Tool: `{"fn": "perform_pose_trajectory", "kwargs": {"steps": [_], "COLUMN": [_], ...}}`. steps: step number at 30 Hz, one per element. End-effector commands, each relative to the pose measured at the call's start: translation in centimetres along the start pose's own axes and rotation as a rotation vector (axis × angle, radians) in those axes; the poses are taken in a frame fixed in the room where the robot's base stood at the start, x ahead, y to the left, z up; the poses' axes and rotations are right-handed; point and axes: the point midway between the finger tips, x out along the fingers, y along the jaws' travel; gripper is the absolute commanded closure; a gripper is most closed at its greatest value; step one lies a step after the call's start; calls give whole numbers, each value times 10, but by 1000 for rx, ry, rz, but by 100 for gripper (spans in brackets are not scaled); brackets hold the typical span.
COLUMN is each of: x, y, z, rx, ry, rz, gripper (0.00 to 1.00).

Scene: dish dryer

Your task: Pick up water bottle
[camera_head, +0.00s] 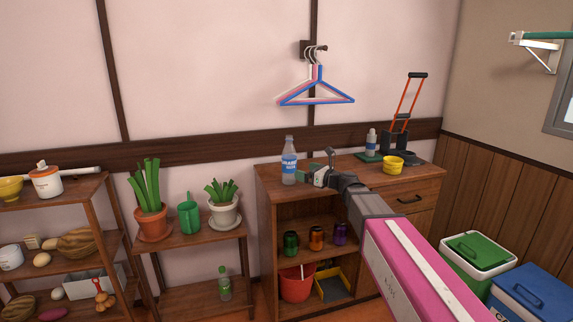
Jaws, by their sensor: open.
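A clear water bottle (289,162) with a blue label stands upright on the left end of the wooden cabinet top (268,180). My gripper (312,173) is just to the right of the bottle at about the height of its lower half. Its jaws are open and nothing shows between them. The fingers look apart from the bottle, though the depth between them is hard to tell. My arm reaches in from the lower right and hides part of the cabinet front.
Hangers (316,92) hang above. A lower shelf at left holds potted plants (223,206) and a green bottle (224,284). Lidded bins (477,251) stand at lower right.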

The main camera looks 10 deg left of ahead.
Motion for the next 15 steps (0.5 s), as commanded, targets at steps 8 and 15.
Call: {"fn": "perform_pose_trajectory", "kwargs": {"steps": [8,15], "x": [36,56], "y": [-1,-1], "z": [-1,-1], "rx": [-2,-3], "ry": [1,2], "rz": [1,1], "gripper": [6,6]}}
